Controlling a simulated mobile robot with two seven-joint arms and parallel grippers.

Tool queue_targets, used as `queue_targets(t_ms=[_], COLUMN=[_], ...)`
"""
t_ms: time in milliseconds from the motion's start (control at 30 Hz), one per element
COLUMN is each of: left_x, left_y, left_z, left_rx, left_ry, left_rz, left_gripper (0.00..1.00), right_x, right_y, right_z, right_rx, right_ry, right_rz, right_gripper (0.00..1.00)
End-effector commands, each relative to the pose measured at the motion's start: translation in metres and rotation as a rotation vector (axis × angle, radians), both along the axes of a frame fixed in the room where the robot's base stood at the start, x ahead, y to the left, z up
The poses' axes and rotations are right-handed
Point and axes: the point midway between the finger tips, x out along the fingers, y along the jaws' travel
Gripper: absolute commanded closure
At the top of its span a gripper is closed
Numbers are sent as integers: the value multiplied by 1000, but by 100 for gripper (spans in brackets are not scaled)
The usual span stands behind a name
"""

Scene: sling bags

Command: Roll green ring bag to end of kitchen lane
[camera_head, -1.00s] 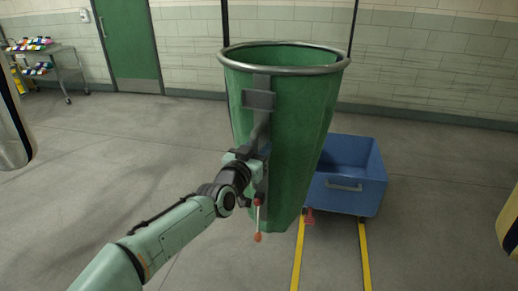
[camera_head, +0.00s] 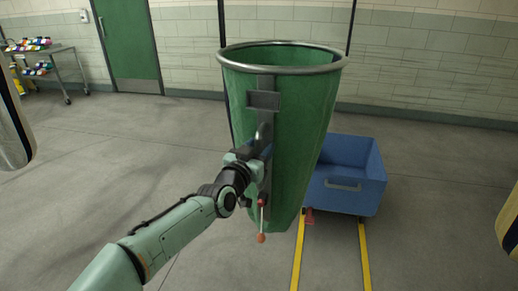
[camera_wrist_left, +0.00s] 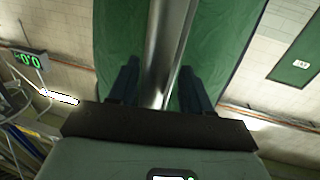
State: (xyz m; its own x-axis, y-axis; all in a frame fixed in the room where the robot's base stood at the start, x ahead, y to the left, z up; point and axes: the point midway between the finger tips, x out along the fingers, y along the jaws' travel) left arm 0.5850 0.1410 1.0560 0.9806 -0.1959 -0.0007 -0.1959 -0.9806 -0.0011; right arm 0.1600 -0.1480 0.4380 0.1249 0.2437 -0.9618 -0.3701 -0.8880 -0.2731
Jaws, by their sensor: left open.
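The green ring bag (camera_head: 300,130) hangs in the middle of the head view, a tall tapering sack with a metal ring at its open top. A metal strip with a dark plate (camera_head: 263,100) runs down its near side. My left gripper (camera_head: 264,143) is at this strip, about halfway up the bag. In the left wrist view its two dark fingers (camera_wrist_left: 158,85) stand apart, one on each side of the shiny strip, with green fabric behind. I cannot tell if the fingers touch it. A cord with a red-orange end (camera_head: 261,238) hangs below the gripper. My right gripper is not in view.
A shelf trolley (camera_head: 62,68) with colourful items and a green door (camera_head: 128,45) are at the back left. The floor on the left is clear.

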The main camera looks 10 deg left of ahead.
Motion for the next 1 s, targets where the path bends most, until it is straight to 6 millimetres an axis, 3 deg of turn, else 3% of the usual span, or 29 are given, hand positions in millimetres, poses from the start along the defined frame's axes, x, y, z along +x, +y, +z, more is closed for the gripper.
queue_targets(t_ms=[667,867,1000], left_x=[-1,-20,-47], left_y=[0,6,12], left_z=[1,1,2], left_rx=[0,0,-2], left_ry=[-1,-1,-2], left_rz=[0,3,4], left_gripper=[52,52,52], right_x=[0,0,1], right_y=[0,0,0], right_z=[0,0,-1], right_rx=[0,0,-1], right_ry=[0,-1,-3], right_rz=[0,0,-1], right_gripper=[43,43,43])
